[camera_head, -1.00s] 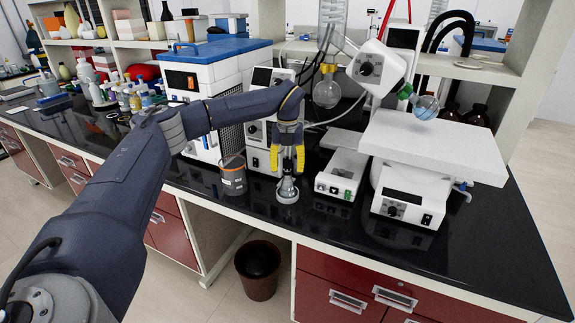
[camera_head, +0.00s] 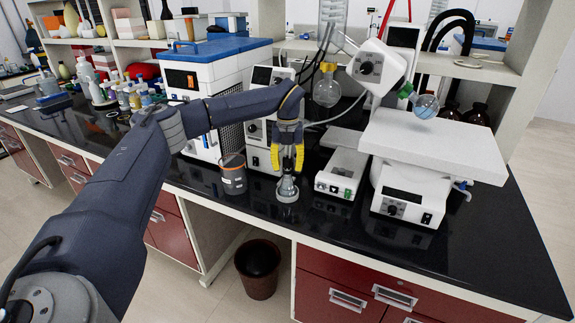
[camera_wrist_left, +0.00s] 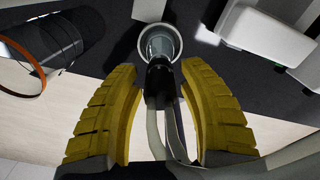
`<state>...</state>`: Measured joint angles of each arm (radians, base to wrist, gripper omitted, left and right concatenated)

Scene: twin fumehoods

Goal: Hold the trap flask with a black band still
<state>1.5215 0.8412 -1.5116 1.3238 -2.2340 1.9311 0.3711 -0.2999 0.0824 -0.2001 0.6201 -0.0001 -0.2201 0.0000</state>
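The trap flask (camera_head: 287,188) stands upright on the black bench top, a small clear glass vessel below my left gripper. In the left wrist view the flask (camera_wrist_left: 160,42) shows from above, with a black part (camera_wrist_left: 159,78) at its neck and pale tubing running from it toward the camera. My left gripper (camera_head: 287,166) points down over it, yellow fingers on either side of the tubing and neck. In the wrist view the left gripper (camera_wrist_left: 160,76) is open, with gaps between both fingers and the neck. My right gripper is not in view.
A dark jar with an orange rim (camera_head: 233,176) stands close left of the flask. A white box device (camera_head: 341,175) stands close right, and a stirrer with a broad white top (camera_head: 433,148) is farther right. White instruments stand behind. The bench's front edge is near.

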